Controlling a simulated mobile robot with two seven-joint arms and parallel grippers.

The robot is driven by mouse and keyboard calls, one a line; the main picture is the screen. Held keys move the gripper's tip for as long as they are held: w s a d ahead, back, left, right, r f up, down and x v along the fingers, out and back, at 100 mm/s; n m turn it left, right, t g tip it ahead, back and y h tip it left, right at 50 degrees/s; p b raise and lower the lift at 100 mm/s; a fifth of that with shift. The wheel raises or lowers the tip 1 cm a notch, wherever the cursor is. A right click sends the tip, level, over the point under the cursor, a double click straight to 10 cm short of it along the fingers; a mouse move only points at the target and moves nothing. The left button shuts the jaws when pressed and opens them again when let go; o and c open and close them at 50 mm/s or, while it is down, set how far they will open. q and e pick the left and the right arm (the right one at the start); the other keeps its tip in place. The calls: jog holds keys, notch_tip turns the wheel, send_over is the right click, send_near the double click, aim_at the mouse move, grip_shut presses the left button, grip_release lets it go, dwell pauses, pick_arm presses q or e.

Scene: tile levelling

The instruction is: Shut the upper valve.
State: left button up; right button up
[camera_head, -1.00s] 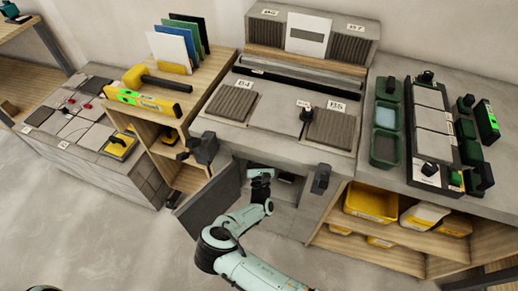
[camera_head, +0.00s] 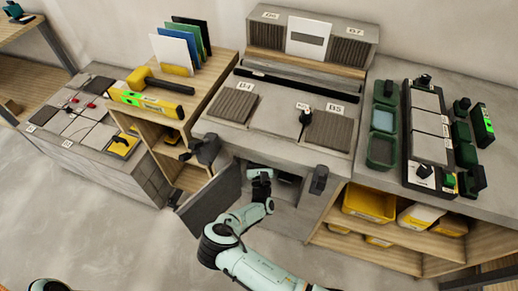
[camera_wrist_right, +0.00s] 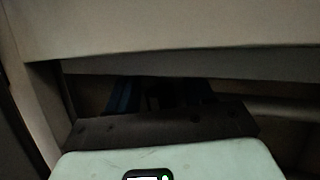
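The upper valve cannot be made out in either view. The cabinet under the counter is open, with its grey door (camera_head: 208,200) swung out to the left. My right arm reaches into the dark opening (camera_head: 288,187), and the end of it hides part of the inside. In the right wrist view my right gripper (camera_wrist_right: 160,95) is in deep shadow beneath a pale horizontal panel (camera_wrist_right: 170,30). Blue parts show on either side of a dark middle there, but whether the fingers are apart or hold something is unclear. My left gripper is out of view.
A yellow level (camera_head: 147,103) and a mallet (camera_head: 160,83) lie on the wooden shelf unit to the left. Yellow bins (camera_head: 370,203) sit in the shelf right of the opening. Dark handles (camera_head: 319,180) protrude at the counter front.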

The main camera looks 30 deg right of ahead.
jog(key=p+v, duration=0.1)
jog(key=v, duration=1.2)
jog(key=shift+s, duration=0.15)
jog(key=shift+a+f, duration=0.1)
jog(key=shift+a, duration=0.05)
